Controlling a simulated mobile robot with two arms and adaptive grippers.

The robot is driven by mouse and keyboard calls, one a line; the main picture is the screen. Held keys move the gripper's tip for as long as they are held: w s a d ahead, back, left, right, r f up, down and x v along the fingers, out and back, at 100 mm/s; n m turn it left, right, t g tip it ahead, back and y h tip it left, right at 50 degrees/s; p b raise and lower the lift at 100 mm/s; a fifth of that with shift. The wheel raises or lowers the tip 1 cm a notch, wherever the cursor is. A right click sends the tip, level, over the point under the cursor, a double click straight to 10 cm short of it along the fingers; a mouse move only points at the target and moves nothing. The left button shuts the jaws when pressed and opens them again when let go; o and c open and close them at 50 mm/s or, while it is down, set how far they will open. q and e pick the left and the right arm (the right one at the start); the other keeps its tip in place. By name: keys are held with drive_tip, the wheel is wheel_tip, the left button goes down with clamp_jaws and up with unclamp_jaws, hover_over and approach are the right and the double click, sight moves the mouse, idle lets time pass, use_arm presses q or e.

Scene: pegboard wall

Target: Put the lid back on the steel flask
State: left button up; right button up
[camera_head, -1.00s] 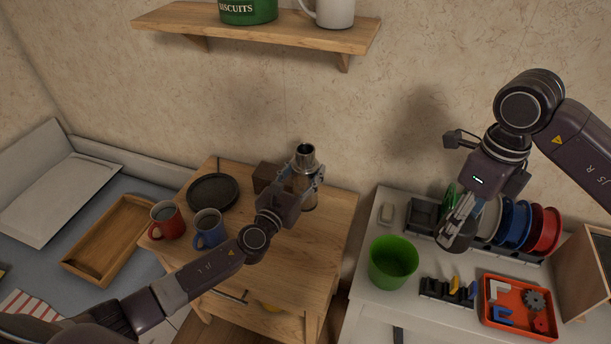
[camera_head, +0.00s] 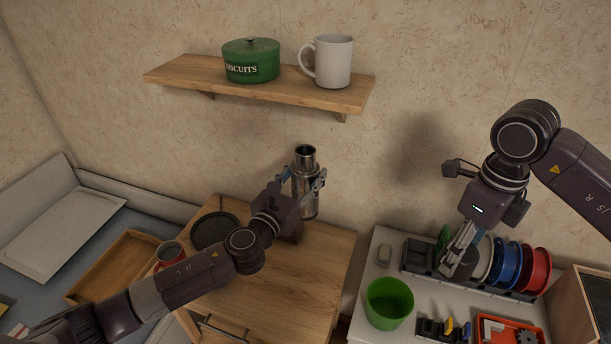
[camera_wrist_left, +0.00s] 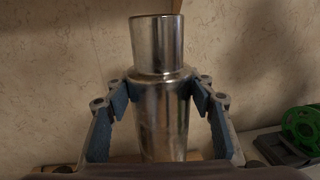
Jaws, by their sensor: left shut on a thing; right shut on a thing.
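The steel flask (camera_head: 304,190) is upright, with a narrower neck and a dark open top. My left gripper (camera_head: 303,187) is shut around its body. In the left wrist view, the flask (camera_wrist_left: 165,110) stands between the blue-padded fingers of my left gripper (camera_wrist_left: 162,105). Its base appears to be above the wooden table. My right gripper (camera_head: 457,250) points down over the white table at the right, beside the spools. It is shut on a small dark object (camera_head: 452,268), mostly hidden by the fingers. I cannot tell whether this is the lid.
The wooden table (camera_head: 285,290) holds a dark plate (camera_head: 212,231) and a red mug (camera_head: 169,254). A wooden shelf (camera_head: 285,92) juts from the wall above.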

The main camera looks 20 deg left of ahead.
use_arm(q)
drive_tip(key=shift+r, duration=0.1)
